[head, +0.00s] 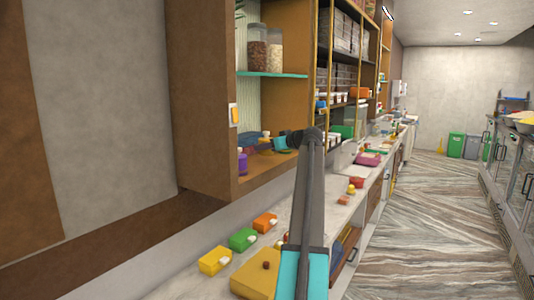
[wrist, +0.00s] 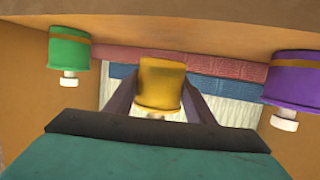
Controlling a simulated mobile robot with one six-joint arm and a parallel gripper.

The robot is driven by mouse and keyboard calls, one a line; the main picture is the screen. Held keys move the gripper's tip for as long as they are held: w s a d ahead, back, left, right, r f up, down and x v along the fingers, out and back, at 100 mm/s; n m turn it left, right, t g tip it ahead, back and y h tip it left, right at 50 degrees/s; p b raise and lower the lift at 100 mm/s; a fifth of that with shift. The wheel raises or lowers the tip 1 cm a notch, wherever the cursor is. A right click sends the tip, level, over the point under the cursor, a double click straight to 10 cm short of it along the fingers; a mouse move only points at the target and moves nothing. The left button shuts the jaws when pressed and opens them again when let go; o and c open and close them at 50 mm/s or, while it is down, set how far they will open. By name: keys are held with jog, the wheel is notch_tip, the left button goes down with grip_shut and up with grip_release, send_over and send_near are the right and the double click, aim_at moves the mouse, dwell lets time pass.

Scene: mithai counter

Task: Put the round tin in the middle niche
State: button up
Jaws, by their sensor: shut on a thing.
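A yellow round tin (wrist: 162,82) with an orange band is between the two dark fingers of my gripper (wrist: 160,105) in the wrist view. The gripper is shut on it. That view looks upside down, with the shelf board (wrist: 180,28) along the top; I cannot tell whether the tin touches it. In the head view my gripper (head: 270,141) reaches into the lower opening of the wooden cabinet (head: 212,100). The tin is too small there to make out. I cannot tell which opening is the middle niche.
A green tin (wrist: 69,48) and a purple tin (wrist: 291,78), both with white knobs, stand either side of the held tin. Red (wrist: 215,64) and blue (wrist: 228,84) flat blocks lie behind. Below, the counter holds a green box (head: 243,239) and other coloured boxes.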

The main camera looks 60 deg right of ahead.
aim_at(272, 153)
notch_tip(272, 153, down, 2)
jog(key=shift+s+a+p, duration=0.1)
jog(key=shift+p, duration=0.55)
jog(key=shift+f, duration=0.5)
jog(key=shift+f, duration=0.15)
jog(key=o, duration=1.1)
jog(key=shift+r, duration=0.2)
jog(key=shift+s, duration=0.3)
jog(key=b+v, duration=0.4)
jog(key=v, duration=0.7)
